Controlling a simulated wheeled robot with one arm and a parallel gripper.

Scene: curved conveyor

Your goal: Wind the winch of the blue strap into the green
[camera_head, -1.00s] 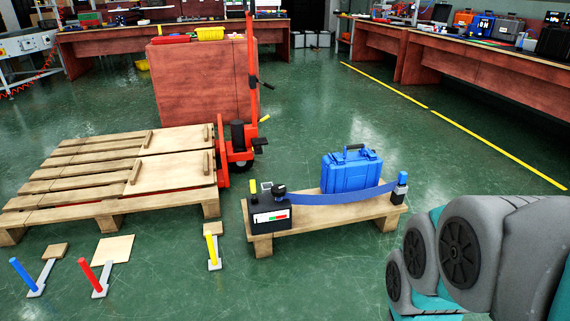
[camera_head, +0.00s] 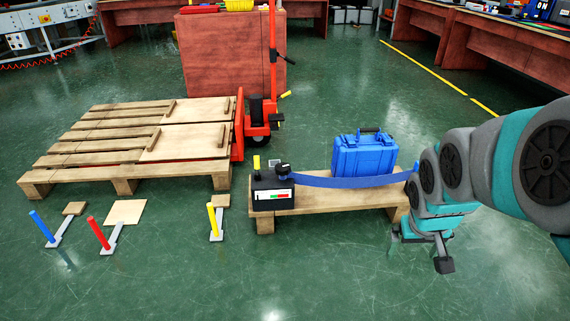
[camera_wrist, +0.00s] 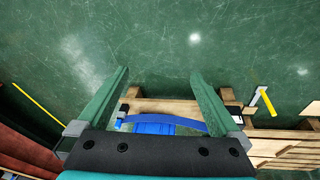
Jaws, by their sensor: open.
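The winch is a black box (camera_head: 268,199) on the left end of a small wooden platform, with a dark drum and a yellow-topped knob (camera_head: 256,162) on top. Its front gauge (camera_head: 274,196) is white with small green and red parts; the needle is too small to read. The blue strap (camera_head: 335,182) runs from the drum across the front of a blue case (camera_head: 364,153) to the right end, where my arm hides its post. My gripper (camera_head: 422,242) is at the platform's right end, apart from the winch. In the wrist view, my gripper (camera_wrist: 160,76) is open and empty.
The small wooden platform (camera_head: 330,202) also shows in the wrist view (camera_wrist: 178,105). Blue (camera_head: 42,226), red (camera_head: 98,232) and yellow (camera_head: 212,218) levers stand on the floor to the left. A large pallet (camera_head: 85,157) and a red pallet jack (camera_head: 260,120) are behind. The front floor is clear.

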